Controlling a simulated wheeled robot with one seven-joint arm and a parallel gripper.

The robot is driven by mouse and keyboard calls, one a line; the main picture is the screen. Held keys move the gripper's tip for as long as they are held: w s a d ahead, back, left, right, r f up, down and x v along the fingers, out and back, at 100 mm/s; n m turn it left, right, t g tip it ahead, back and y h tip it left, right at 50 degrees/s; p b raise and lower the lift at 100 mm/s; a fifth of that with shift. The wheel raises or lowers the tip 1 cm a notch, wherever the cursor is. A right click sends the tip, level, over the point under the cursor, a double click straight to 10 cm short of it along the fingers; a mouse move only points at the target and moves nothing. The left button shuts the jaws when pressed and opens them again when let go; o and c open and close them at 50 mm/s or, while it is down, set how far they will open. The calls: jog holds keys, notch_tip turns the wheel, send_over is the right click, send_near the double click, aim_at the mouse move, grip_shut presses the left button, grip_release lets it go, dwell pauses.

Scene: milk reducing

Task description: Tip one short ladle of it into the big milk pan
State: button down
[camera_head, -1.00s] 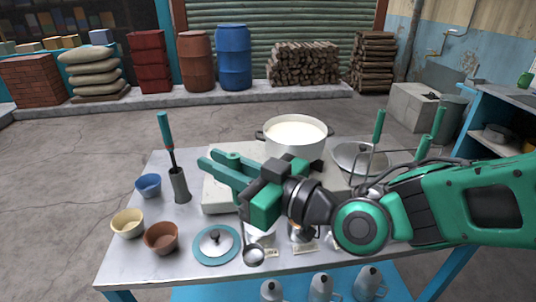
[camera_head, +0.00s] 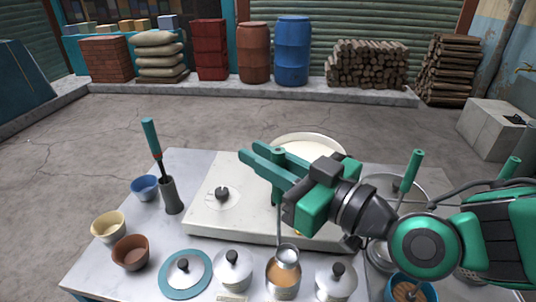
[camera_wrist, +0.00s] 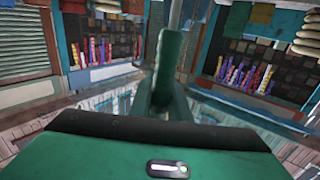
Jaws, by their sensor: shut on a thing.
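My gripper (camera_head: 262,158) is shut on the upright green handle of a ladle. The handle also stands up in the wrist view (camera_wrist: 168,62). The ladle's steel bowl (camera_head: 287,256) hangs over the mouth of an open steel canister (camera_head: 283,291) with orange-brown contents. I cannot tell whether the bowl is above the contents or touching them, or what it holds. The big milk pan (camera_head: 300,137), full of white milk, sits behind my gripper, which hides part of it.
The pan stands on a pale stove with a knob (camera_head: 222,194). Lidded canisters (camera_head: 232,268) (camera_head: 336,282) flank the open one. A teal-rimmed lid (camera_head: 185,272), small bowls (camera_head: 130,253) and a green-handled tool in a holder (camera_head: 172,196) are at left. More green-handled tools (camera_head: 410,172) stand at right.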

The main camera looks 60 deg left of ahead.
notch_tip(320, 180, down, 10)
dwell(1.0)
jog(key=shift+s+f, duration=0.1)
dwell(1.0)
notch_tip(320, 180, up, 8)
dwell(1.2)
jog(key=shift+s, duration=0.2)
jog(key=shift+s+d+n, duration=0.2)
jog(key=shift+s+n, duration=0.25)
jog(key=shift+s, duration=0.25)
jog(key=shift+s+d+n, duration=0.25)
jog(key=shift+s+n, duration=0.25)
jog(key=shift+s, duration=0.2)
jog(key=shift+s+d+n, duration=0.2)
jog(key=shift+s+n, duration=0.25)
jog(key=shift+s, duration=0.25)
jog(key=shift+s, duration=0.1)
jog(key=shift+w, duration=0.2)
dwell(0.4)
